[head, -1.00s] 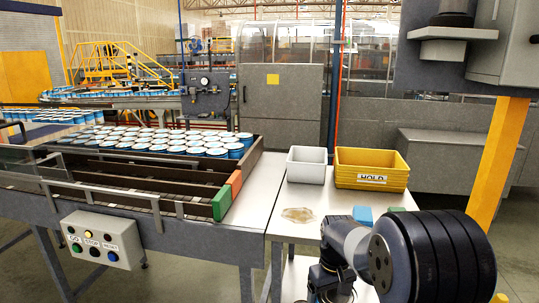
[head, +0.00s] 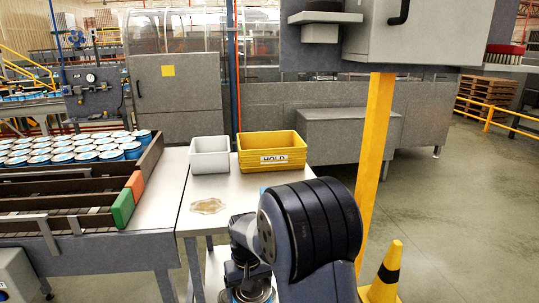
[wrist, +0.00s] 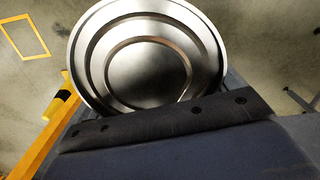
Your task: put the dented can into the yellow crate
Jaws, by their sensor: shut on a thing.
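The yellow crate (head: 247,163), labelled HOLD, stands on the pale table beside a white bin, in the head view. A can (head: 250,296) with a blue side shows partly at the bottom edge, under my arm. My gripper (head: 247,272) is shut on it, in front of the table and apart from the crate. In the wrist view the can's round silver end (wrist: 150,60) fills the upper middle, behind the dark jaw bar (wrist: 170,122). No dent shows on the visible part; most of the can's side is hidden.
The white bin (head: 209,157) stands left of the crate. A clear brownish puddle (head: 208,206) lies on the table. A conveyor with several blue cans (head: 75,150) is at left. A yellow post (head: 374,165) and a cone (head: 386,272) stand at right, with open floor beyond.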

